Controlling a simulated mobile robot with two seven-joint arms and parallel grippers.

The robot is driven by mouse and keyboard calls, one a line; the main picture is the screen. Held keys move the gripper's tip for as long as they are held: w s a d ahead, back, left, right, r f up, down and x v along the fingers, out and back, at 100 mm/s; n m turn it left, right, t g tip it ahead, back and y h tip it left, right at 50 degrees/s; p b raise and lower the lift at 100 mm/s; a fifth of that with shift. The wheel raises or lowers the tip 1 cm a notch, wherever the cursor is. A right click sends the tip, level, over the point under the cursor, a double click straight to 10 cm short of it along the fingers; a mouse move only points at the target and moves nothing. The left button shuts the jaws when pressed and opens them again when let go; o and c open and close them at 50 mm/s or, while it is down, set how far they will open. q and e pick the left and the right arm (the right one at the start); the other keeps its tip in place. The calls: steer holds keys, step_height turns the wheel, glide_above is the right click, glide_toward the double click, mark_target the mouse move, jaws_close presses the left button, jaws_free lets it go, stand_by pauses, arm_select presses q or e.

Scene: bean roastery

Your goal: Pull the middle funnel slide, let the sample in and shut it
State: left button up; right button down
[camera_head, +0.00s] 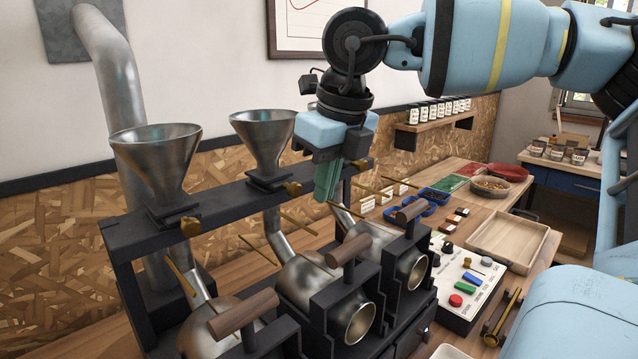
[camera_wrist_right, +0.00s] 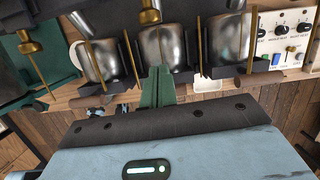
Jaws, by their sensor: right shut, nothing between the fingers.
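The middle funnel (camera_head: 264,140) is a grey metal cone on a black rail. Its brass slide knob (camera_head: 292,188) shows at the front of the rail, with a thin brass rod below. I cannot tell from this angle whether the slide is in or out, or whether the funnel holds a sample. My right gripper (camera_head: 327,181) has green fingers, shut and empty, to the right of that knob and apart from it. The fingers also show in the wrist view (camera_wrist_right: 157,82), below the metal drums. My left gripper is not in view.
The left funnel (camera_head: 155,160) has its own brass knob (camera_head: 190,226). The right funnel is mostly hidden by my gripper; a brass knob (camera_head: 362,165) shows there. Roaster drums with wooden handles (camera_head: 361,249) stand below. A control box (camera_head: 462,287) and wooden tray (camera_head: 507,241) are to the right.

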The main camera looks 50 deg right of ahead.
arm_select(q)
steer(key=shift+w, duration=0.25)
arm_select(e)
steer(key=v, duration=0.9)
steer(key=shift+w+r, duration=0.2)
steer(key=shift+r, duration=0.15)
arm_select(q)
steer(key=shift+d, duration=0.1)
arm_select(e)
steer(key=shift+d, duration=0.15)
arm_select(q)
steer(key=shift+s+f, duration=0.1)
